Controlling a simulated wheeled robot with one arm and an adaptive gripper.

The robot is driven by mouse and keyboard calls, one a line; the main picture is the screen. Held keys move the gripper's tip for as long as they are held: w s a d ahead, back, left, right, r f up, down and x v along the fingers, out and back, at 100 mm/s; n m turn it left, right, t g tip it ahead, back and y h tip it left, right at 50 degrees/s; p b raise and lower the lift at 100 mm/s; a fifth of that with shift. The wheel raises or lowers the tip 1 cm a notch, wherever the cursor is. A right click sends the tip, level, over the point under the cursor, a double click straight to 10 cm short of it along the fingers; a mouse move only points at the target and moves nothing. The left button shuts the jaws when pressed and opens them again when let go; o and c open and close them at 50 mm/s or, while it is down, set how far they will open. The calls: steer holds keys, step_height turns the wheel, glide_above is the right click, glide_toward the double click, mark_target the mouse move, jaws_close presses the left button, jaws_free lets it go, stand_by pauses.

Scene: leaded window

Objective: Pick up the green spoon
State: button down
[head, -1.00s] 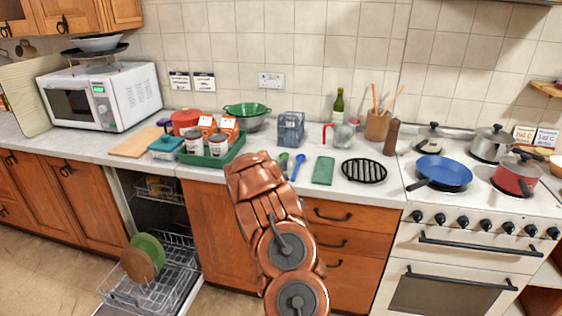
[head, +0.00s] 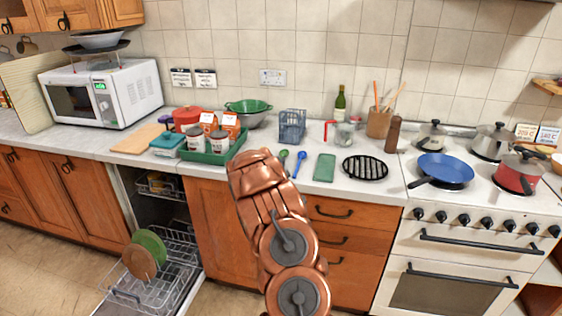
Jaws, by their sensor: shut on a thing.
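The green spoon (head: 284,154) lies on the counter just right of my copper arm, and its upper part shows. Its lower part is hidden behind the arm. A blue spoon (head: 299,163) lies to its right, apart from it. My arm reaches up from the bottom of the picture to the counter's front edge, beside the green spoon. My gripper's fingers are hidden behind my own arm, so I cannot see their contact with the spoon.
A green tray (head: 213,158) with jars and cartons stands left of the arm. A blue basket (head: 291,126) stands behind the spoons. A green board (head: 325,168) and a black trivet (head: 365,168) lie to the right. Below left, the dishwasher rack (head: 170,265) is pulled out.

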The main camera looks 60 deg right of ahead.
steer(key=shift+r, duration=0.1)
steer(key=shift+r+b, duration=0.55)
steer(key=shift+r, duration=0.3)
steer(key=shift+w+a+r+b, duration=0.1)
steer(key=shift+a+r+b, duration=0.1)
steer(key=shift+r, duration=0.25)
steer(key=shift+a+r+b, duration=0.1)
steer(key=shift+r+b, duration=0.05)
steer(key=shift+r, duration=0.3)
steer(key=s+a+r+b, duration=0.1)
steer(key=a+b, duration=0.2)
steer(key=a, duration=1.2)
steer(key=shift+a+r, duration=0.2)
